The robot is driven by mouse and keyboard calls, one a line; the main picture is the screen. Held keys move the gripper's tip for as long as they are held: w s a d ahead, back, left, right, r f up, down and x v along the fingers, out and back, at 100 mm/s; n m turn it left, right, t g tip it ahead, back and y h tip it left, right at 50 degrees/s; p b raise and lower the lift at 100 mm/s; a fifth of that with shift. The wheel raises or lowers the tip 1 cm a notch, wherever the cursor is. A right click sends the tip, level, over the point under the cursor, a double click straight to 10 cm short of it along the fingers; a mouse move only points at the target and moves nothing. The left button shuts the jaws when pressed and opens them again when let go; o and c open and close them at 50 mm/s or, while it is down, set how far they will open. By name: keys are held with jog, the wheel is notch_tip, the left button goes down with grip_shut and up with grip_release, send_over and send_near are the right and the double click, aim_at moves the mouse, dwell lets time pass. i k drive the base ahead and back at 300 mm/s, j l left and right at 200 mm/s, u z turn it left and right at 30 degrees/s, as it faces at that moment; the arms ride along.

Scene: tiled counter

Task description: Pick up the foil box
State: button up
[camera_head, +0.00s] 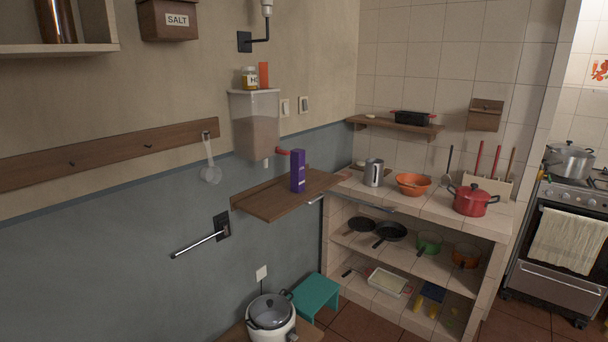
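A tall, narrow purple box (298,171) with pale lettering stands upright on a wooden wall shelf (267,205). It is the likeliest foil box, but its lettering is too small to read. It stands near the middle of the shelf with bare wood around it, and nothing touches it from the side. My gripper is not in view.
A clear dispenser (255,128) hangs on the wall above the shelf. A metal bar (196,244) juts from the wall at lower left.

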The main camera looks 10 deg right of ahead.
aim_at(298, 157)
jog(key=i+l+u, duration=0.1)
jog(key=u, duration=0.45)
jog(key=i+l+u, duration=0.2)
jog(key=l, duration=0.2)
jog(key=i+l+u, duration=0.2)
jog(key=l, duration=0.25)
jog(key=l+u, duration=0.25)
jog(key=l, duration=0.2)
